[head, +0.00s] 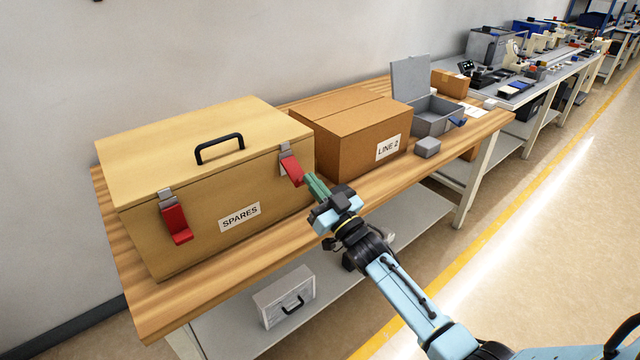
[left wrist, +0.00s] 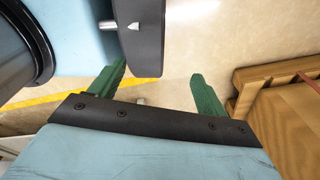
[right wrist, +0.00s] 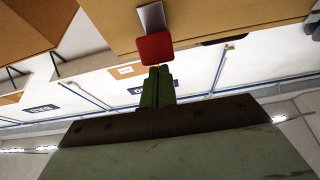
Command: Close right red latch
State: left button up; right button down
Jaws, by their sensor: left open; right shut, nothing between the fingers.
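A wooden box labelled SPARES (head: 200,215) stands on the workbench with its lid down. Its right red latch (head: 292,170) hangs on the front near the right corner, its lower end tilted out from the box. The left red latch (head: 176,224) also tilts out at its lower end. My right gripper (head: 313,184) is shut and empty, with its green fingertips just beside the right latch. In the right wrist view the fingertips (right wrist: 159,72) are right at the edge of the red latch (right wrist: 155,47); I cannot tell whether they touch. My left gripper (left wrist: 157,80) is open and empty, away from the box.
A cardboard box labelled LINE 2 (head: 350,130) stands close to the right of the SPARES box. An open grey box (head: 437,116) and a small grey block (head: 427,147) are further right. The wooden workbench (head: 240,275) has a narrow free strip in front.

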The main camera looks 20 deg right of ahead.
pick_arm(q)
jog(key=w+a+f+b, duration=0.3)
jog(key=w+b, duration=0.4)
jog(key=w, duration=0.1)
jog(key=w+r+t+b, duration=0.1)
jog(key=w+r+b, duration=0.3)
jog(key=w, duration=0.4)
jog(key=shift+r+y+b, duration=0.4)
jog(key=shift+b, duration=0.1)
pick_arm(e)
jog(key=shift+w+a+f+t+y, duration=0.1)
jog(key=shift+w+f+t+y, duration=0.15)
jog(key=shift+f+t, duration=0.7)
jog(key=shift+w+f+t+y, duration=0.15)
jog(key=shift+w+f+t, duration=0.2)
jog(key=shift+f+t, duration=0.55)
pick_arm(q)
jog(key=shift+r, duration=0.1)
pick_arm(e)
jog(key=shift+f+g, duration=0.2)
jog(key=shift+g, duration=0.05)
pick_arm(q)
jog(key=shift+a, duration=0.1)
